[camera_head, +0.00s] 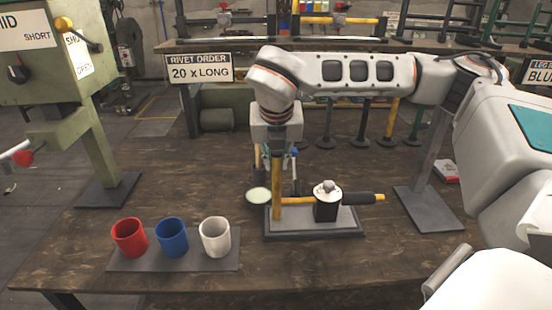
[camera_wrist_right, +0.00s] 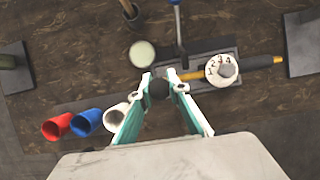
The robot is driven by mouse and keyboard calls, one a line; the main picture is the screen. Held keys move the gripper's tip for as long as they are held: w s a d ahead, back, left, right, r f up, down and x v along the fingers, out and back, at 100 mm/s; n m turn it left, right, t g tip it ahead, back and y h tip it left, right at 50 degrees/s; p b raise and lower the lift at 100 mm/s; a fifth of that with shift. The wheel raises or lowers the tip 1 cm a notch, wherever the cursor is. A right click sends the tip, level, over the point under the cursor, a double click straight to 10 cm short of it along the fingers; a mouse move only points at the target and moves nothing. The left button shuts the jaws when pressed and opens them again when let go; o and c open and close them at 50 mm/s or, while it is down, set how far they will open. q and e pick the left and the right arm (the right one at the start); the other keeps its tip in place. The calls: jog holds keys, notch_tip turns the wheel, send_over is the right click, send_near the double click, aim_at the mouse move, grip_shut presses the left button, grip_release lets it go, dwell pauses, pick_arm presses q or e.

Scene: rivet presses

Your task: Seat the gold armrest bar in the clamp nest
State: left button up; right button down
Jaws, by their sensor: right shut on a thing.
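My right gripper (camera_head: 277,148) points down over the left end of the clamp base (camera_head: 350,234). In the wrist view its fingertips (camera_wrist_right: 158,89) are closed around a round black end. Below the gripper a gold bar (camera_head: 277,190) stands upright, its lower end in front of the base's left part. A level gold length with a black sleeve (camera_head: 358,198) runs through the black clamp block (camera_head: 327,210). I cannot tell whether it joins the upright. A white numbered dial (camera_wrist_right: 223,70) with a grey knob tops the block. My left gripper is out of view.
Red (camera_head: 129,238), blue (camera_head: 172,237) and white (camera_head: 215,237) cups stand on a dark mat at front left. A pale round dish (camera_head: 258,195) lies close left of the base. Green press (camera_head: 95,150) stands left; a grey post foot (camera_head: 428,208) stands right.

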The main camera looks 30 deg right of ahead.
jog(key=c, duration=1.8)
grip_release()
jog(key=shift+c, duration=0.2)
jog(key=v, duration=1.2)
jog(key=shift+s+f, duration=0.1)
